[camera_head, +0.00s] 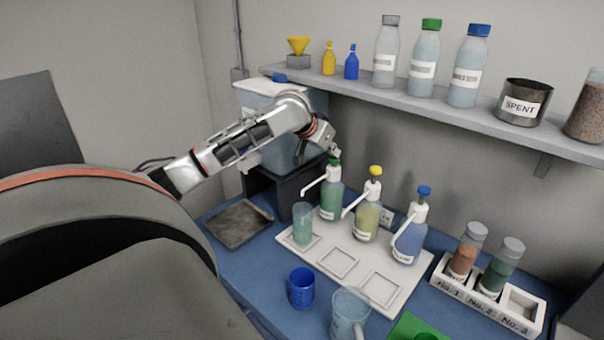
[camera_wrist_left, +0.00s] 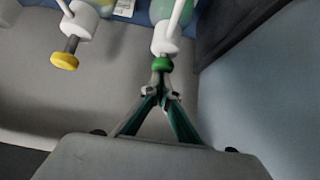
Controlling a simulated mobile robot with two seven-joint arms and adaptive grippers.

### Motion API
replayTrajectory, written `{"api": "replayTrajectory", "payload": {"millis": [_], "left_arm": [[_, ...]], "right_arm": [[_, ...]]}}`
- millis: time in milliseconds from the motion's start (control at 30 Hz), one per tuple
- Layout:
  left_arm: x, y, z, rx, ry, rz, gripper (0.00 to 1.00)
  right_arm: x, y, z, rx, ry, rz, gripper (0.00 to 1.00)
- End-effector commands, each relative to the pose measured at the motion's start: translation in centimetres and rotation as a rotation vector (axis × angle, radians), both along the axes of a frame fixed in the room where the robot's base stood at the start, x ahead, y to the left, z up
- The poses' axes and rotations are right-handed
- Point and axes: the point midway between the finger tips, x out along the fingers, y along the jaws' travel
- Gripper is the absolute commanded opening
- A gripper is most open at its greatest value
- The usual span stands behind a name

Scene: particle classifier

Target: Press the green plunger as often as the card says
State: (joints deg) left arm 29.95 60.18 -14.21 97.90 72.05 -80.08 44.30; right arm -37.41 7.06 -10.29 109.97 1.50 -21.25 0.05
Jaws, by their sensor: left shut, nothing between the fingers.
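The green plunger (camera_head: 335,161) tops a pump bottle of green liquid (camera_head: 331,199). My left gripper (camera_head: 336,152) is shut and empty, its fingertips at the top of this plunger. In the left wrist view the shut fingertips (camera_wrist_left: 161,86) point at the green plunger (camera_wrist_left: 163,63) and look to be touching it. Little stem shows below the green cap there, while the yellow plunger (camera_wrist_left: 64,61) stands on a visible dark stem. A clear beaker (camera_head: 302,224) with green liquid stands under the green bottle's spout. I cannot make out a readable card. My right gripper is not in view.
Pump bottles with yellow (camera_head: 367,215) and blue (camera_head: 411,238) liquid stand to the right along the white tray (camera_head: 318,273). A blue cup (camera_head: 301,288) and a clear jug (camera_head: 349,315) stand in front. A shelf (camera_head: 400,97) with bottles hangs above.

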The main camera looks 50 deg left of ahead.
Motion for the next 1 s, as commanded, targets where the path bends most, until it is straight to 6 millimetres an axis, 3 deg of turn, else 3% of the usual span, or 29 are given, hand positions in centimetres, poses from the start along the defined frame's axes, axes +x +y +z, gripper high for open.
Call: {"api": "replayTrajectory", "payload": {"millis": [167, 800, 1000], "left_arm": [[0.0, 0.0, 0.1, 0.0, 0.004, -0.001, 0.0], [0.0, 0.0, 3.6, 0.001, 0.001, -0.001, 0.0], [0.0, 0.0, 3.7, 0.0, 0.002, -0.001, 0.0]], "right_arm": [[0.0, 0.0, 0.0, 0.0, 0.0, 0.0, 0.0], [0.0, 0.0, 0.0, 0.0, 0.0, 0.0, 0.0], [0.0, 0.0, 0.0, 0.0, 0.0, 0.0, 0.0]]}}
